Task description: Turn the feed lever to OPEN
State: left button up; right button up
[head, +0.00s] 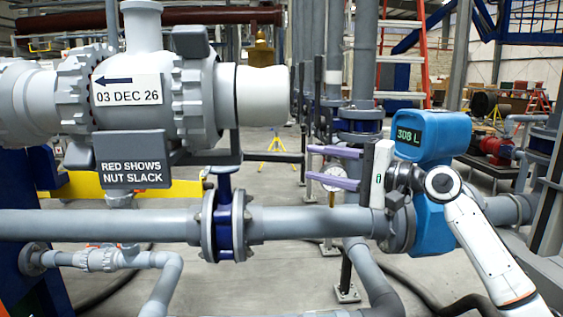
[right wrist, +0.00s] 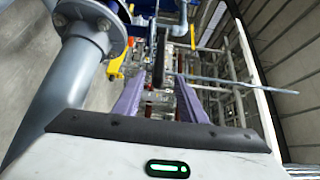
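A blue valve (head: 230,225) sits between flanges in the grey horizontal pipe. A dark grey bar (head: 207,157) lies across the top of its stem, pointing sideways, and looks like the feed lever. No OPEN mark is readable. My right gripper (head: 308,162) is to the right of the bar, with its two purple fingers apart and pointing left. In the right wrist view the fingers (right wrist: 160,82) are apart with nothing gripped. My left gripper is not in view.
A large grey valve body (head: 195,95) hangs above the pipe, with a "RED SHOWS NUT SLACK" plate (head: 133,160). A blue meter reading 308 L (head: 432,136) stands right beside my right wrist. A round gauge (head: 332,176) is behind my fingers.

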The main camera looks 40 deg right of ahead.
aim_at(282, 157)
jog(key=p+x, duration=0.2)
jog(key=x, duration=0.8)
jog(key=shift+f, duration=0.1)
grip_shut()
